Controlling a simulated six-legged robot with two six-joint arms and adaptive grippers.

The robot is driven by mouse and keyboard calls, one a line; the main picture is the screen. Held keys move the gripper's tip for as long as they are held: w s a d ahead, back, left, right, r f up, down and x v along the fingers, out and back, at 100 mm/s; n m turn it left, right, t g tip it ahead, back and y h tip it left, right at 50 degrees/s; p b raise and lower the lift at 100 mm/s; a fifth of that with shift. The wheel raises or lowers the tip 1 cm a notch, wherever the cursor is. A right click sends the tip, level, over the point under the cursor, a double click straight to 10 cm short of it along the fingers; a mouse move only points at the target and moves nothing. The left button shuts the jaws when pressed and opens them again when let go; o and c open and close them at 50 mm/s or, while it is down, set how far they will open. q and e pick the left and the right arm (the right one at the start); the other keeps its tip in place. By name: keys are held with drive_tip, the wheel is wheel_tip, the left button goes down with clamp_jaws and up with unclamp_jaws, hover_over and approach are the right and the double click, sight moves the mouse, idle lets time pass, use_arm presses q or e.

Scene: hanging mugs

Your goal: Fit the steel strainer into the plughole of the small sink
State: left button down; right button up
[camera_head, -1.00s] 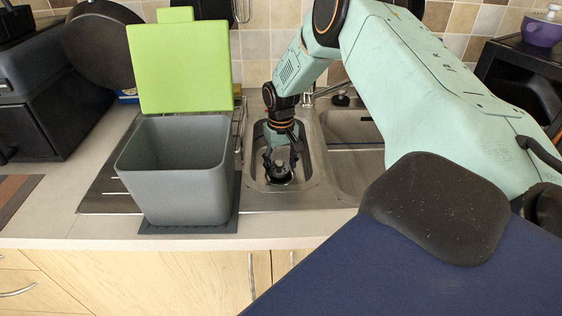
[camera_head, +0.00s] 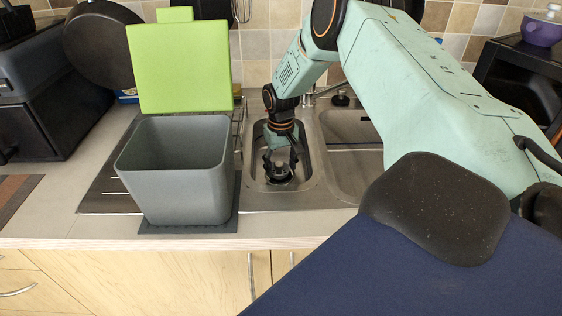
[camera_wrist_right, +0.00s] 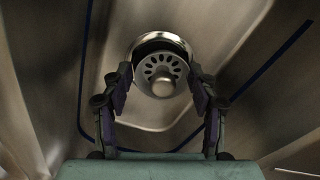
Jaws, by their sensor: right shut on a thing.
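The steel strainer (camera_wrist_right: 155,68) is a round slotted disc with a central knob. It sits between the fingertips of my right gripper (camera_wrist_right: 160,72), which is shut on it. In the right wrist view the plughole's bright ring (camera_wrist_right: 160,36) shows directly behind the strainer, with a dark gap at its upper edge. I cannot tell whether the strainer is seated. In the head view my right gripper (camera_head: 280,166) points down into the small sink (camera_head: 257,150), over the plughole, partly hiding it. My left gripper is not in view.
A grey bin (camera_head: 175,180) with a raised green lid (camera_head: 180,68) stands left of the small sink. The larger basin (camera_head: 350,135) lies to its right. A dark pan (camera_head: 98,45) leans at the back left. Steel basin walls surround my right gripper closely.

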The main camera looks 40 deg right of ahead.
sight(281, 165)
drive_tip(key=shift+f+b, duration=0.4)
drive_tip(key=shift+f, duration=0.25)
drive_tip(key=o, duration=1.6)
drive_tip(key=shift+o, duration=0.2)
wheel_tip(281, 165, up, 12)
drive_tip(key=shift+s+f, duration=0.1)
wheel_tip(281, 165, down, 12)
drive_tip(key=shift+r, duration=0.1)
drive_tip(key=shift+r+p, duration=0.3)
drive_tip(key=shift+r, duration=0.05)
